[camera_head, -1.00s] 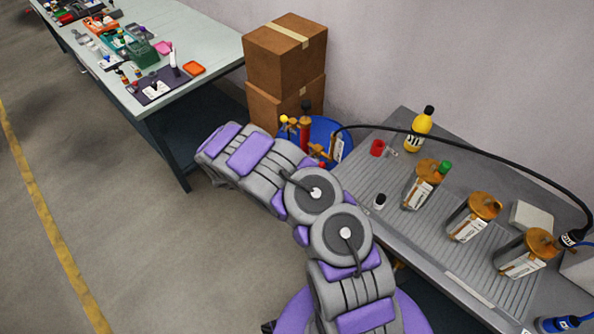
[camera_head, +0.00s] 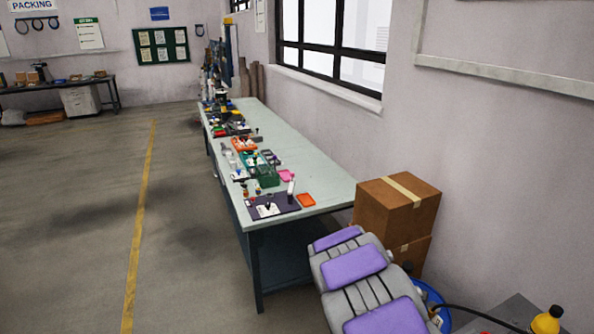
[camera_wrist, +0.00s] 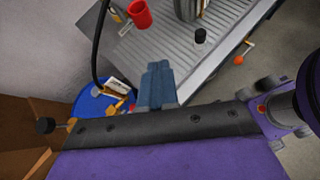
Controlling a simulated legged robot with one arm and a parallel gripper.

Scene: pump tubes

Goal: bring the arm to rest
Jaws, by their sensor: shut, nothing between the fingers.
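My gripper (camera_wrist: 158,88) shows in the wrist view as two blue-grey fingers pressed together, with nothing between them. In that picture the fingers lie in front of the near edge of the ridged grey bench (camera_wrist: 175,62), between the bench and a blue drum (camera_wrist: 88,108). I cannot tell how far above them it is. In the head view, my arm's grey and purple links (camera_head: 352,266) rise from the bottom edge at the right of centre. The gripper itself does not show there.
A red cup (camera_wrist: 140,14) and a black-capped bottle (camera_wrist: 200,37) are on the bench. Cardboard boxes (camera_head: 395,215) stand beyond my arm. A long table (camera_head: 325,187) holds trays and tools. A yellow bottle (camera_head: 547,321) shows at lower right. The floor at left is clear.

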